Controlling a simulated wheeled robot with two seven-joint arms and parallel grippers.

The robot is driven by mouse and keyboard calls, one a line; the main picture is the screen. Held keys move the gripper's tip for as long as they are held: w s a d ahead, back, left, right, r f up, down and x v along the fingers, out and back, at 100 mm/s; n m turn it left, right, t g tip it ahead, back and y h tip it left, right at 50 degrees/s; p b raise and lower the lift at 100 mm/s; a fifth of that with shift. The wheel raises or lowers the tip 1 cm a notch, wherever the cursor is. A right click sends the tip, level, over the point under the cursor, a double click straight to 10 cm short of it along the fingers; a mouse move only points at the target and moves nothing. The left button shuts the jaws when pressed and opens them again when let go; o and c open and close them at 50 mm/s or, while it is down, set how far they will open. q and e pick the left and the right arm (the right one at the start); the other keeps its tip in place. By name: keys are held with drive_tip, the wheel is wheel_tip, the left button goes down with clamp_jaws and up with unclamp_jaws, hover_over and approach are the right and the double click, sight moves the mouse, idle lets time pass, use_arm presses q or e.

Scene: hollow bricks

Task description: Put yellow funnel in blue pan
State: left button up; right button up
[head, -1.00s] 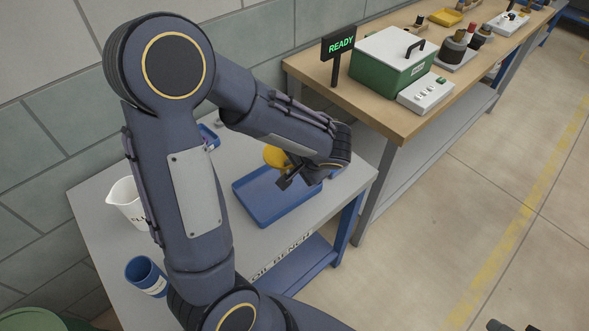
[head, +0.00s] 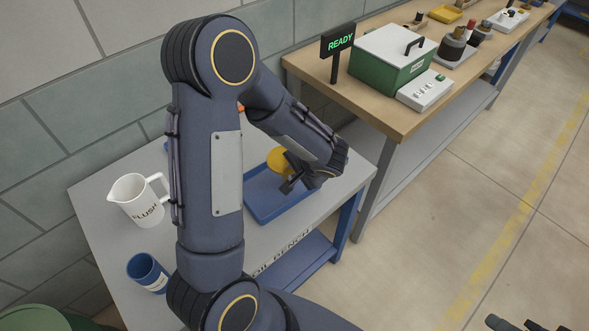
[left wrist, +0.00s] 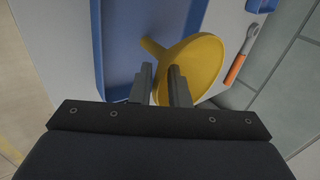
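The yellow funnel (head: 278,160) is tilted in my left gripper (head: 289,184), above the blue pan (head: 262,210). In the left wrist view the fingers (left wrist: 160,88) are a little apart, with part of the funnel (left wrist: 200,62) between them. The stem points to the upper left, over the blue pan (left wrist: 125,40). The pan lies on the grey bench, partly hidden by my left arm in the head view. My right gripper (head: 520,326) shows only at the bottom right edge, its dark fingers apart, nothing seen between them.
A white "FLUSH" jug (head: 140,200) and a blue cup (head: 148,272) stand on the grey bench's left side. An orange-handled tool (left wrist: 237,66) lies beside the pan. A wooden bench with a green box (head: 385,75) and a READY sign (head: 338,42) stands behind.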

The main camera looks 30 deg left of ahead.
use_arm(q)
drive_tip(key=o, duration=0.3)
drive_tip(key=shift+r, duration=0.15)
drive_tip(key=shift+r, duration=0.15)
drive_tip(key=b+v, duration=0.1)
drive_tip(key=v, duration=1)
drive_tip(key=s+d+r+n+t+h, duration=0.1)
drive_tip(key=s+r+n+h, duration=0.1)
drive_tip(key=s+h, duration=0.3)
drive_tip(key=s+d+r+n+t+h, duration=0.1)
drive_tip(key=s+h, duration=0.4)
drive_tip(key=s, duration=0.7)
wheel_tip(320, 180, up, 3)
drive_tip(key=shift+d+f+n+t, duration=0.25)
drive_tip(key=shift+n+t, duration=0.25)
drive_tip(key=shift+n, duration=0.4)
